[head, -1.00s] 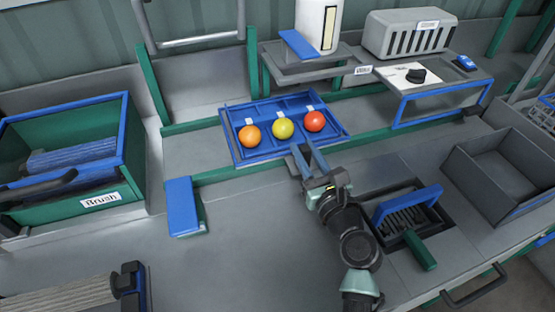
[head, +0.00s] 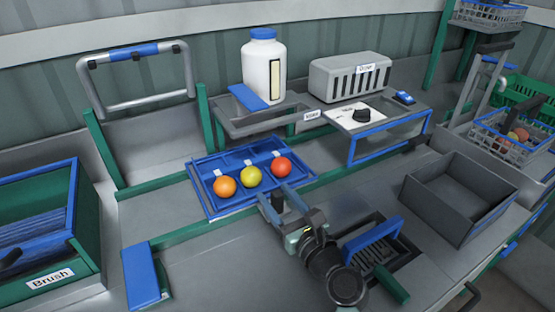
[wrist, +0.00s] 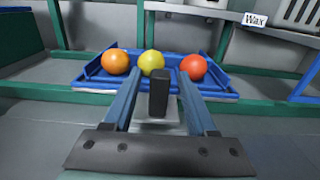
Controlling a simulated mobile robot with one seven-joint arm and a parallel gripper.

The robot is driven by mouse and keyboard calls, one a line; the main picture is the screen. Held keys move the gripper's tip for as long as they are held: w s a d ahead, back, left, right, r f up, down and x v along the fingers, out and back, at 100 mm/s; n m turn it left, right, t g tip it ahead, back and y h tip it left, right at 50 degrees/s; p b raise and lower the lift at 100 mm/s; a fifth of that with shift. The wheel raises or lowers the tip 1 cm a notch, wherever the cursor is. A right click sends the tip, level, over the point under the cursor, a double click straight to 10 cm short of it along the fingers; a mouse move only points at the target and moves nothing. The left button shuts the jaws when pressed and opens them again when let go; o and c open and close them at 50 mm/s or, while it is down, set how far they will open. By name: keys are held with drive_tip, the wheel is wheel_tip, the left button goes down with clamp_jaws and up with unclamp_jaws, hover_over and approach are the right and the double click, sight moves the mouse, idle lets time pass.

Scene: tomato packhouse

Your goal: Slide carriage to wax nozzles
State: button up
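The carriage is a blue divided tray (head: 200,186) on the green-edged bench track, bearing an orange (head: 225,187), a yellow (head: 251,177) and a red tomato (head: 281,167) in a row along its front. A dark upright handle (wrist: 158,92) stands in front of it in the wrist view. A "Wax" label (head: 312,115) marks the grey stand behind. I cannot make out the nozzles.
A white bottle (head: 263,70) and a grey slotted box (head: 349,77) stand on the raised shelf. A blue-handled brush unit (head: 373,243) and a grey open bin (head: 459,198) lie to the right. A Brush housing (head: 48,277) is at left. The track left of the tray is clear.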

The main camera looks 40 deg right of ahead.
drive_tip(key=v, duration=1.3)
